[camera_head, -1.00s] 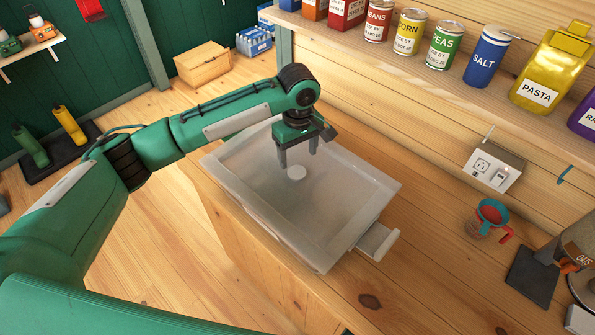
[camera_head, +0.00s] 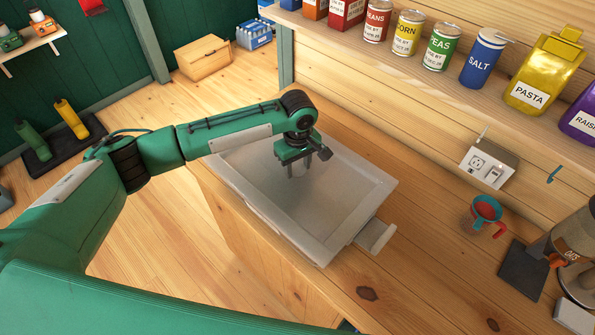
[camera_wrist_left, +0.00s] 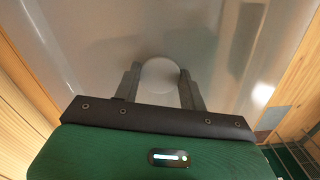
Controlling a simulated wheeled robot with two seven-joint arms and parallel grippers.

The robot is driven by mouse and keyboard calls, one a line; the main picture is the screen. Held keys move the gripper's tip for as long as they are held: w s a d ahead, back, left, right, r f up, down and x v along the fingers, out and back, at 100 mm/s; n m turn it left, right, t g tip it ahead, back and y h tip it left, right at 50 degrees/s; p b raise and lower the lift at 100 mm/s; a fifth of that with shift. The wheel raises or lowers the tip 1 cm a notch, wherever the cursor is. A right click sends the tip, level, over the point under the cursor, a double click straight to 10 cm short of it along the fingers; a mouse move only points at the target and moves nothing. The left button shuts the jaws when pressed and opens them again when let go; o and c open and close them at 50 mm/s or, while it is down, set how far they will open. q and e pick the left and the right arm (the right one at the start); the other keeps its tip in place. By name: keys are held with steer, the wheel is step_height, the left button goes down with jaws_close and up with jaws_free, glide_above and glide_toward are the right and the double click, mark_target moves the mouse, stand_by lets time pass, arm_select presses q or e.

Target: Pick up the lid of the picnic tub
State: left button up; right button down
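The picnic tub (camera_head: 245,208) is a pale grey, shallow rectangular box on the wooden counter. Its flat translucent lid (camera_head: 330,195) lies on top, with no visible gap. A round white knob (camera_wrist_left: 160,76) stands at the lid's middle; in the head view it is mostly hidden by the gripper. My left gripper (camera_head: 299,172) points straight down over the lid's middle. In the left wrist view its two fingers (camera_wrist_left: 160,88) stand on either side of the knob, close against it, and appear shut on it. My right gripper is not in view.
A power outlet box (camera_head: 487,167) is behind, below a shelf of cans. The front counter is clear.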

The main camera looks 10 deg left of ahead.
arm_select(q)
steer(key=shift+c, duration=1.4)
